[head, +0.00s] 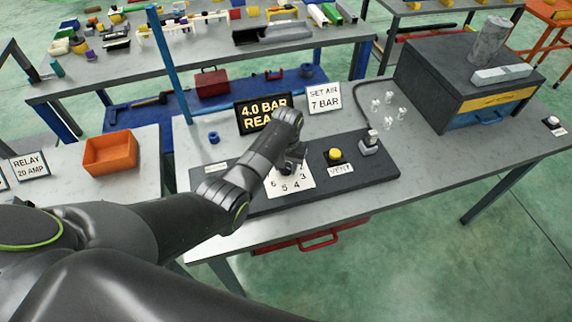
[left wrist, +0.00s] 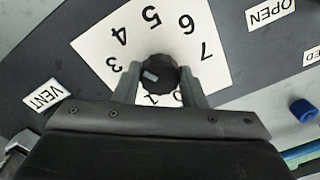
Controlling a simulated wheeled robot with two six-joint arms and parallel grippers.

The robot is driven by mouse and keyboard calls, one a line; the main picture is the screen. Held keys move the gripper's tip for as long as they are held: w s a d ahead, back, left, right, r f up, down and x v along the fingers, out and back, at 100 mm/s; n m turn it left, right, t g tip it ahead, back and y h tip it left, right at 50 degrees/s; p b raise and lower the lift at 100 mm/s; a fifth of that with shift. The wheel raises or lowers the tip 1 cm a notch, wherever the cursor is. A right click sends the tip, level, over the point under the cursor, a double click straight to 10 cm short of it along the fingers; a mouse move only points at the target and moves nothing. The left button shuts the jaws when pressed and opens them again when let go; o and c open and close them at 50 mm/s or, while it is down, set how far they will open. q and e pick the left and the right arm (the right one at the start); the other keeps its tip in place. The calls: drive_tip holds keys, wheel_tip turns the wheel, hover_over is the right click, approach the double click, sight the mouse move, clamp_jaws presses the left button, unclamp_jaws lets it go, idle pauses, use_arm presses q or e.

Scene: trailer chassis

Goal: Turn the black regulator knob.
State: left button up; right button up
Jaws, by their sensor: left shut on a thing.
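The black regulator knob (left wrist: 158,75) sits on a white dial card (left wrist: 108,45) with printed numbers, in the left wrist view. A light pointer mark shows on its top. My left gripper (left wrist: 160,84) has one finger on each side of the knob and is shut on it. In the head view the left gripper (head: 290,166) reaches down over the dial card (head: 299,183), and my arm mostly hides the knob. The card lies on a dark panel (head: 350,186). A display (head: 263,113) reads 4.0 BAR with a second line partly covered. My right gripper is not in view.
A yellow button (head: 335,155) with a VENT label (head: 341,169) and a grey fitting (head: 369,143) stand right of the dial. A sign (head: 324,97) reads SET AIR 7 BAR.

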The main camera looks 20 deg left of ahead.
use_arm(q)
drive_tip(key=m, duration=0.7)
drive_tip(key=shift+w+a+r, duration=0.1)
drive_tip(key=shift+w, duration=0.05)
drive_tip(key=m, duration=0.7)
drive_tip(key=shift+m, duration=0.3)
drive_tip(key=m, duration=0.5)
drive_tip(key=shift+w, duration=0.1)
drive_tip(key=m, duration=0.6)
drive_tip(key=shift+w, duration=0.1)
drive_tip(key=o, duration=1)
